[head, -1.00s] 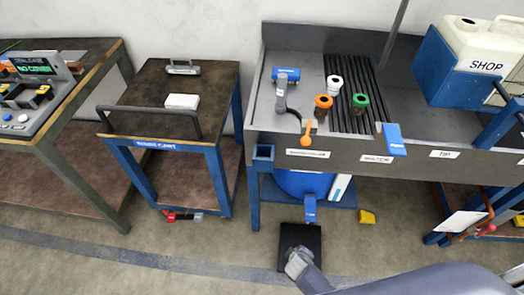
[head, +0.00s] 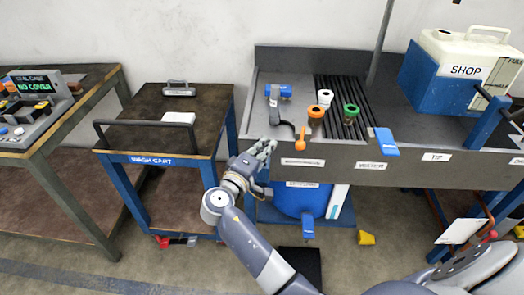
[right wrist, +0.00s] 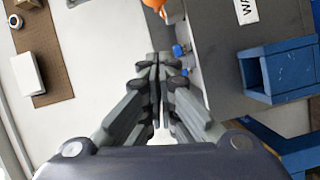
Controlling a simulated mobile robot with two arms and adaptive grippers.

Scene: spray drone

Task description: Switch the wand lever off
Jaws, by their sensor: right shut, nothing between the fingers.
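An orange part, likely the same lever, shows at the top edge of the right wrist view (right wrist: 156,4). My right gripper (head: 268,147) is shut and empty, just left of the lever and apart from it. Its closed fingers (right wrist: 159,62) point toward the bench edge. My left gripper is not in view.
Blue, white, orange and green fittings lie in the sink bench (head: 252,110). A blue socket (right wrist: 280,72) sticks out from its front in the right wrist view. The wash cart (head: 140,158) with a white block (head: 178,118) stands left, with a gap between.

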